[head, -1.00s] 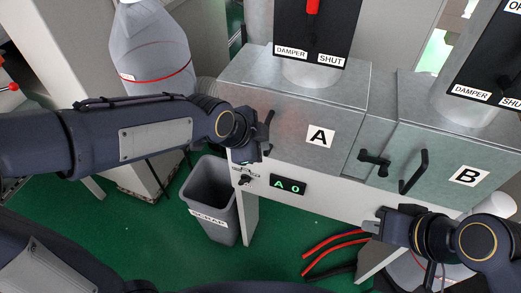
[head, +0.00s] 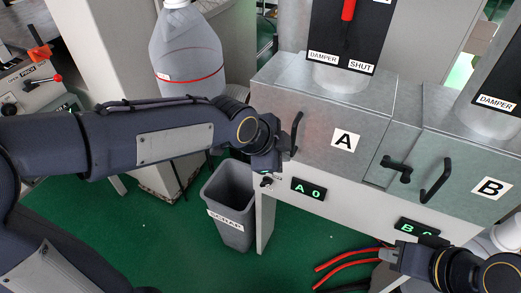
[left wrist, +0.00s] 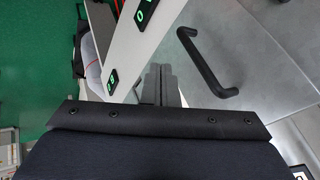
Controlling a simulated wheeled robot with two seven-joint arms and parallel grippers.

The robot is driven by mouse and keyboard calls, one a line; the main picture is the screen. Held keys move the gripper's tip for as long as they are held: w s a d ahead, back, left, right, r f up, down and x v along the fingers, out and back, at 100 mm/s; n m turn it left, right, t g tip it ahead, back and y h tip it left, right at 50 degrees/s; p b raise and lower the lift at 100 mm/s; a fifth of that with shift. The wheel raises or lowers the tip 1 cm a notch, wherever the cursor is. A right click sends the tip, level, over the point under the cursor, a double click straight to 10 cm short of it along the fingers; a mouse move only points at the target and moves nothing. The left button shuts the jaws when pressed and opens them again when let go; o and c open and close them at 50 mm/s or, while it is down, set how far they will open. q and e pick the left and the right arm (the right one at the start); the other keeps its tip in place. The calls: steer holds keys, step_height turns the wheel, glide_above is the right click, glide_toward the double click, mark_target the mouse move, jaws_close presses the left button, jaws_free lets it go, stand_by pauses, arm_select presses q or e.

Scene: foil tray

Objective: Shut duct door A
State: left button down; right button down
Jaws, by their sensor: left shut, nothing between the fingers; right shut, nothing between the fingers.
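Duct door A (head: 320,125) is the grey metal panel with the white "A" label. It looks level with the duct front; I cannot tell if a small gap remains. Its black bar handle (head: 296,133) is at its left end, and a handle also shows large in the left wrist view (left wrist: 207,65). A black latch (head: 397,168) sits at the right of door A. My left gripper (head: 277,163) is shut and empty, just below and left of the handle; its fingers (left wrist: 160,85) point past the handle, apart from it. My right gripper (head: 387,256) is shut and empty, below door B.
Door B (head: 460,170) with its own handle (head: 436,180) is at the right. A damper panel with a red lever (head: 348,10) stands above door A. Green displays (head: 308,188) sit below. A grey scrap bin (head: 230,205) and red hoses (head: 345,255) are on the green floor.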

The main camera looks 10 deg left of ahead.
arm_select(q)
steer(key=w+v, duration=0.1)
steer(key=v, duration=0.7)
steer(key=s+a+f+n, duration=0.5)
steer(key=s+a+n, duration=0.3)
steer(key=n, duration=0.1)
steer(key=s+a+f+n+y, duration=0.1)
steer(key=s+a+f+n, duration=0.4)
steer(key=s+a+n, duration=0.3)
steer(key=shift+s+n+b, duration=0.25)
steer(key=shift+n+b, duration=0.15)
steer(key=shift+n, duration=0.8)
arm_select(e)
steer(key=shift+w+f, duration=0.45)
steer(key=shift+f, duration=0.05)
